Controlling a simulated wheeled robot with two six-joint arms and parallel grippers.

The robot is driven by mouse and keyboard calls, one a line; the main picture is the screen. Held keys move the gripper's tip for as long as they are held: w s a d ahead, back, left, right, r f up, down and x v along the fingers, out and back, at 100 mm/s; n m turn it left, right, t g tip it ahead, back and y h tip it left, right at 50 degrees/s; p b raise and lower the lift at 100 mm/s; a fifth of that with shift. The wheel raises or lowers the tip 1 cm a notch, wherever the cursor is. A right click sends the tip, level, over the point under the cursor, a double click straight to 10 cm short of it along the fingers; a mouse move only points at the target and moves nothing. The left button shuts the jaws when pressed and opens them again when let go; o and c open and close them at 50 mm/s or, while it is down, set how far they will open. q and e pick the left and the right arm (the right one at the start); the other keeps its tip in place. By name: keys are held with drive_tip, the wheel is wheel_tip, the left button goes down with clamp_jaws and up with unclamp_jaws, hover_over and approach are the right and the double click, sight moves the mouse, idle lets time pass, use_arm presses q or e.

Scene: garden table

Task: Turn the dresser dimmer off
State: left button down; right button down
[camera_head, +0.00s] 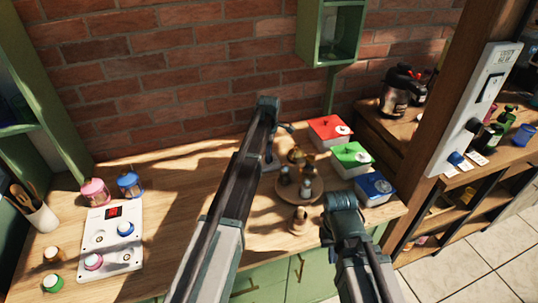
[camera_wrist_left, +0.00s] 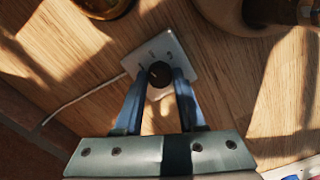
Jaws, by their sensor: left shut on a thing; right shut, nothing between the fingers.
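The dimmer is a small white plate (camera_wrist_left: 176,48) with a dark round knob (camera_wrist_left: 160,72) and a thin white cord, lying on the wooden top in the left wrist view. Faint marks show on the plate around the knob. My left gripper (camera_wrist_left: 158,88) is shut on the knob, one blue finger on each side. In the head view my left gripper (camera_head: 270,158) points down at the dimmer, which is mostly hidden behind my arm. My right gripper (camera_head: 328,236) is low at the front edge, empty and mostly hidden by its own wrist.
A round wooden tray (camera_head: 313,198) with small jars stands right of the dimmer. Red (camera_head: 329,132), green (camera_head: 351,158) and blue (camera_head: 375,187) lidded boxes stand beyond it. A white control panel (camera_head: 108,245) lies at the left. A post at right carries a switch panel (camera_head: 488,85).

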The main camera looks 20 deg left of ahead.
use_arm(q)
drive_tip(key=n, duration=1.1)
drive_tip(key=shift+n, duration=1.8)
drive_tip(key=c, duration=0.5)
unclamp_jaws()
drive_tip(key=shift+r, duration=0.1)
